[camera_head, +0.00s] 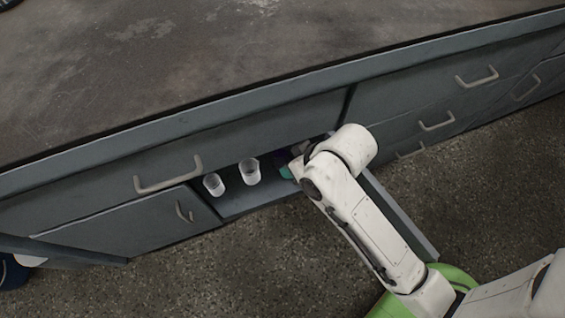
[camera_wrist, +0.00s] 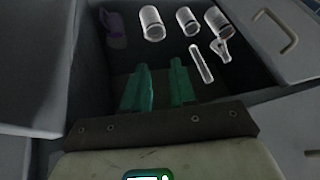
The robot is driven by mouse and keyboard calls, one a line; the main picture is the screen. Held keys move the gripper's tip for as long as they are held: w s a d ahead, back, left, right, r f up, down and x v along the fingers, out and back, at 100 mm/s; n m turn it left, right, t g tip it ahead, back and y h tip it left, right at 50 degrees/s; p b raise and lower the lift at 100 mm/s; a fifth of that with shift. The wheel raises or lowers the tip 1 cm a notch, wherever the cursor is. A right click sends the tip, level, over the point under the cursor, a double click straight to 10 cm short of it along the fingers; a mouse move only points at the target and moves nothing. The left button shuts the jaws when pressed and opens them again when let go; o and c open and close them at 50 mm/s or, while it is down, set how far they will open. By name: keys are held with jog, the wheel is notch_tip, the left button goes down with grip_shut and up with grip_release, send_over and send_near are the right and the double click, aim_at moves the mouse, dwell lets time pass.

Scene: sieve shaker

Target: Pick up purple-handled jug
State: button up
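A purple jug-like object (camera_wrist: 114,28) stands in the dim back left of the cabinet compartment in the wrist view. Its handle is too dark to make out clearly. In the head view a bit of purple (camera_head: 283,156) shows beside my arm, which hides most of it. My gripper (camera_wrist: 159,68) has two green fingers that stand apart with nothing between them. They point into the compartment, below and to the right of the purple object in the wrist view, not touching it. In the head view only a green part of my gripper (camera_head: 287,173) shows.
Clear glass vessels (camera_wrist: 152,24) stand in a row right of the purple object. A slim tube (camera_wrist: 201,62) and a small flask (camera_wrist: 221,48) are nearer. Two clear cups (camera_head: 249,171) show in the head view. An open cabinet door (camera_head: 400,214) stands right of the opening; the counter (camera_head: 200,60) is above.

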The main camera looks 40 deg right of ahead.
jog(key=w+a+f+m+t+y+b, duration=0.4)
jog(key=w+a+f+m+t+b, duration=0.15)
jog(key=w+a+f, duration=0.35)
jog(key=n+g+h+b, duration=0.2)
jog(key=n+h, duration=1.4)
jog(key=n, duration=1.7)
send_near(284, 160)
jog(key=s+d, duration=0.2)
jog(key=s, duration=0.2)
jog(key=w+d+f, duration=0.1)
jog(key=w+d+f+b, duration=0.1)
jog(key=f, duration=0.1)
jog(key=shift+d, duration=0.4)
jog(key=shift+w+r+b+x, duration=0.1)
jog(key=shift+b+x, duration=0.35)
jog(key=shift+x, duration=0.55)
jog(key=shift+w+r+b+x, duration=0.15)
jog(key=shift+b+x, duration=0.35)
jog(key=shift+x, duration=0.5)
jog(key=shift+w+r+b+x, duration=0.1)
jog(key=shift+b+x, duration=0.35)
jog(key=shift+x, duration=0.55)
jog(key=shift+s, duration=0.1)
grip_shut()
jog(key=shift+r, duration=0.1)
